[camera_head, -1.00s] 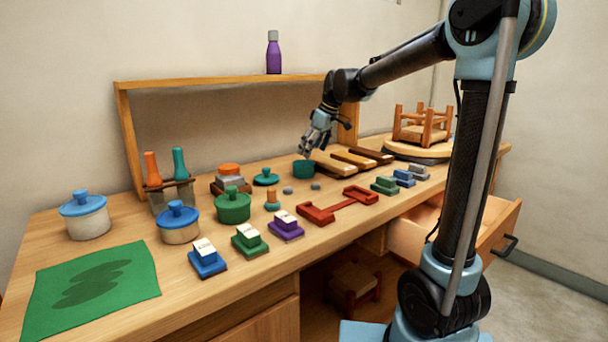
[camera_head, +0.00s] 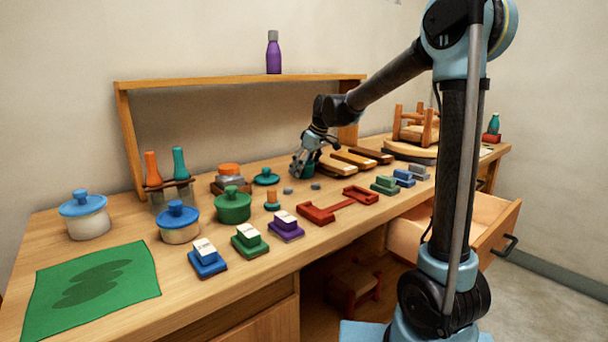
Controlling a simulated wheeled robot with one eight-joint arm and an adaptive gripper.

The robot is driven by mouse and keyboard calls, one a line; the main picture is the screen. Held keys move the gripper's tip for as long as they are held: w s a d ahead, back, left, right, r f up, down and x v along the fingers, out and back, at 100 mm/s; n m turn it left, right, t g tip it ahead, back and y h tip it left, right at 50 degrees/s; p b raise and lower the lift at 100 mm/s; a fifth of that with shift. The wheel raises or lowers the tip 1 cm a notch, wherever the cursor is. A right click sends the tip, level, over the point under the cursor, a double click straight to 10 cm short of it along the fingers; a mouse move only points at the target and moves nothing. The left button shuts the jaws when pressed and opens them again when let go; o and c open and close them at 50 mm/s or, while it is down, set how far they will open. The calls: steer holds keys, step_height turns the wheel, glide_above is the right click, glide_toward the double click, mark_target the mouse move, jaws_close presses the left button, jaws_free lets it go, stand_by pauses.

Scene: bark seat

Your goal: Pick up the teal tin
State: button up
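The teal tin (camera_head: 308,169) stands on the desk near its middle, left of the wooden slabs. In the head view it is partly hidden by my gripper (camera_head: 302,168). My gripper points down at the tin, with its fingers low beside it, close to the desk top. I cannot tell whether the fingers touch the tin or how far apart they are. A teal lid (camera_head: 266,177) lies on the desk to the left of the tin.
Small grey stones (camera_head: 288,190) lie just in front of the tin. Wooden slabs (camera_head: 354,159) lie to its right. A green pot (camera_head: 233,206) and a red tray piece (camera_head: 316,214) stand nearer the front. An open drawer (camera_head: 470,222) sticks out at the right.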

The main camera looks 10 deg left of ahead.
steer(key=c, duration=1.2)
steer(key=shift+r, duration=0.15)
